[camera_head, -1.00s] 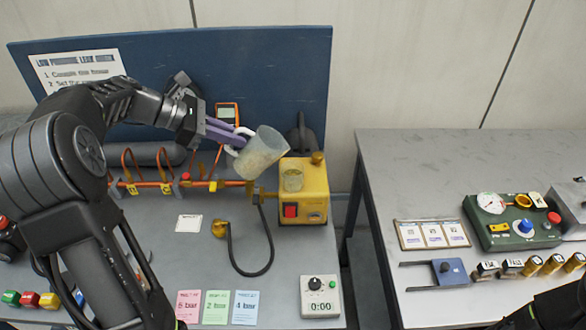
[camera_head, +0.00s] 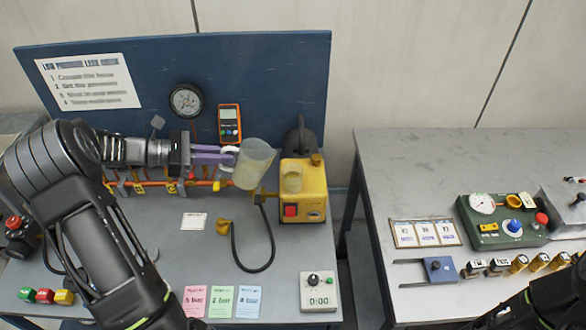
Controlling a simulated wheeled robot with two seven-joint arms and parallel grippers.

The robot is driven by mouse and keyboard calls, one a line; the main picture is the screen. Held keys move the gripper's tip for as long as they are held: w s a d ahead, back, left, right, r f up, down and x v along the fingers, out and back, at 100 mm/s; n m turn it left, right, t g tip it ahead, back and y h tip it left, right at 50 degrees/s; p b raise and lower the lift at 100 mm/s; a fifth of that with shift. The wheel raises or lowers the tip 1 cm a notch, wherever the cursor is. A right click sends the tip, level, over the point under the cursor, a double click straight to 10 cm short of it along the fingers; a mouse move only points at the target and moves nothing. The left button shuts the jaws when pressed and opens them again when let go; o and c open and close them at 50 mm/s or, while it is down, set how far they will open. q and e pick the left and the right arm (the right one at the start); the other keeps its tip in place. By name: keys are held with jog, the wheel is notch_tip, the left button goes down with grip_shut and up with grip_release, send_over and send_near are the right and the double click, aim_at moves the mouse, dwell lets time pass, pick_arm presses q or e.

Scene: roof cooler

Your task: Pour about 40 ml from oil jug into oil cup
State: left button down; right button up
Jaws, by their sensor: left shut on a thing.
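The oil jug (camera_head: 253,167) is a translucent, pale yellowish vessel. My left gripper (camera_head: 231,158) is shut on its left side and holds it above the left bench, close to upright with a slight lean. The oil cup (camera_head: 292,183) is a small translucent yellowish cup at the yellow pump unit (camera_head: 313,196), just right of and below the jug in the picture. The jug appears apart from the cup. The liquid levels in both are hard to tell. Part of my right arm shows at the lower right; its gripper is not in view.
A copper pipe line with valves (camera_head: 202,184) runs behind and below the jug. A blue back panel (camera_head: 270,80) carries a gauge (camera_head: 186,100) and an orange meter (camera_head: 229,124). A black hose (camera_head: 268,250) and timer (camera_head: 319,292) lie in front.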

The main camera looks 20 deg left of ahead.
pick_arm(q)
jog(key=shift+s+a+f+t+h+b, duration=0.35)
jog(key=shift+a+t+h, duration=0.25)
jog(key=shift+h, duration=0.1)
jog(key=f, duration=0.1)
jog(key=f+h, duration=0.1)
jog(key=shift+s+a+f+n+t+h+b, duration=0.25)
jog(key=shift+a+f+n+t+h+b, duration=0.05)
jog(key=shift+a+f+t+b, duration=0.1)
pick_arm(e)
jog(key=shift+f, duration=0.2)
pick_arm(q)
jog(key=shift+d+f, duration=0.1)
jog(key=shift+d, duration=0.05)
